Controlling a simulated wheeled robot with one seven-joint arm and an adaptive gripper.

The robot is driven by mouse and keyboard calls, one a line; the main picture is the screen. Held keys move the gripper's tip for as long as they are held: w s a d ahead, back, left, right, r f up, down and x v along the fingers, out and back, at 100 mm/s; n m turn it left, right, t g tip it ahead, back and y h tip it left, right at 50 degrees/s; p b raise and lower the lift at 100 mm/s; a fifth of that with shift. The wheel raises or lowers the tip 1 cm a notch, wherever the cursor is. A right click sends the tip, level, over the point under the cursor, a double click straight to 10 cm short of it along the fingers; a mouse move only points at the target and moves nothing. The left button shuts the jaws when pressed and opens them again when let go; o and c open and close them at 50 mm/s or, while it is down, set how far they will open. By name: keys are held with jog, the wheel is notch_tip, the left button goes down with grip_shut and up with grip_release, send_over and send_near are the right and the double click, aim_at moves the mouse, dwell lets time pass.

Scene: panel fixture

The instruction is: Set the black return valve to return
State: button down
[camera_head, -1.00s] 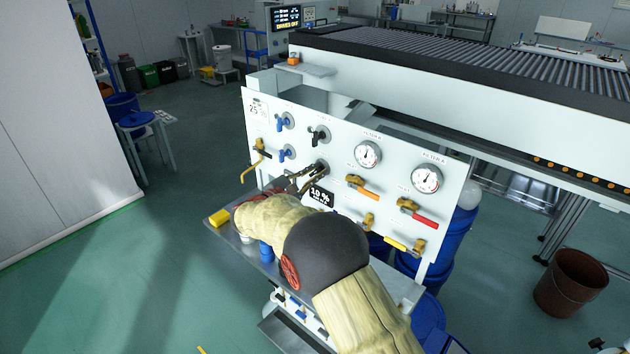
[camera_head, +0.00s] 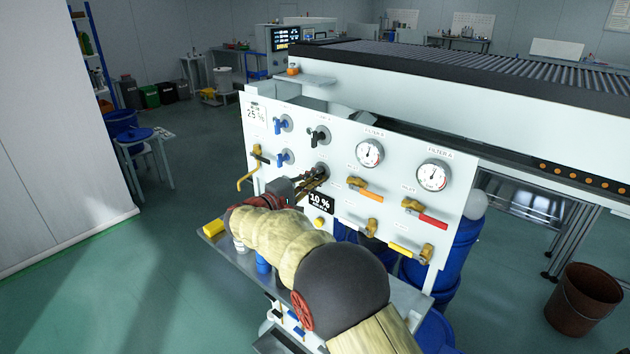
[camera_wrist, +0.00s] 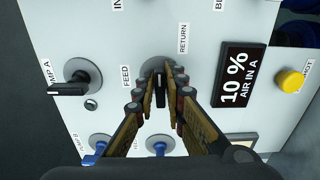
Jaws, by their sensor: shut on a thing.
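The black return valve (camera_wrist: 160,96) is on the white panel, in the centre of the wrist view, between the labels FEED and RETURN. Its round base sits behind my fingertips. My gripper (camera_wrist: 163,82) is shut on its black handle, one finger on each side. In the wrist view the handle points down the picture, toward my palm, and not squarely at either label. In the head view the valve (camera_head: 322,167) is partly hidden by my gripper (camera_head: 319,177), which reaches it from the lower left.
Another black valve (camera_wrist: 70,88) is left in the wrist view. Blue valves (camera_head: 284,157) are left of my gripper in the head view. A 10 % display (camera_head: 320,202) and yellow button (camera_head: 319,222) are close below. Gauges (camera_head: 369,153) and coloured-handled valves (camera_head: 425,217) are to the right.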

jog(key=shift+f+m, duration=0.1)
jog(key=shift+m, duration=0.2)
dwell(0.4)
jog(key=c, duration=2)
grip_release()
jog(key=shift+o, duration=0.4)
jog(key=shift+s, duration=0.1)
jog(key=v, duration=1.1)
jog(key=shift+s+a, duration=0.3)
